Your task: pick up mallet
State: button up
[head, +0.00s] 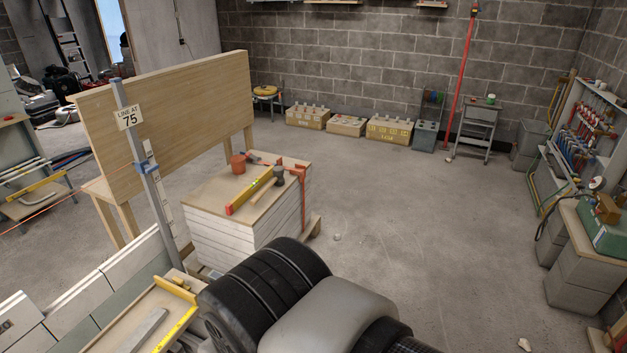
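A mallet (279,176) with a dark grey head and a pale handle appears to lie on top of a stack of white-edged boards (238,232) left of the picture's middle. Its handle points down and to the left, beside a yellow and red level (250,190). The head is near the right edge of the stack top, close to an orange-red clamp-like tool (301,181). My arm's black and grey links fill the bottom middle of the head view, in front of the stack's lower right side. My gripper cannot be made out.
A reddish pot (238,164) stands at the back of the stack top. Open concrete floor (430,220) lies to the right, before shelving (580,130).

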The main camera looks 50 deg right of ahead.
aim_at(278, 170)
jog(key=z, duration=1.2)
jog(key=u, duration=1.85)
jog(key=z, duration=1.85)
jog(key=i+l+z, duration=0.15)
jog(key=i, duration=0.75)
jog(key=i+j+z, duration=0.2)
jog(key=i, duration=0.65)
jog(key=i+z, duration=0.15)
jog(key=i, duration=0.75)
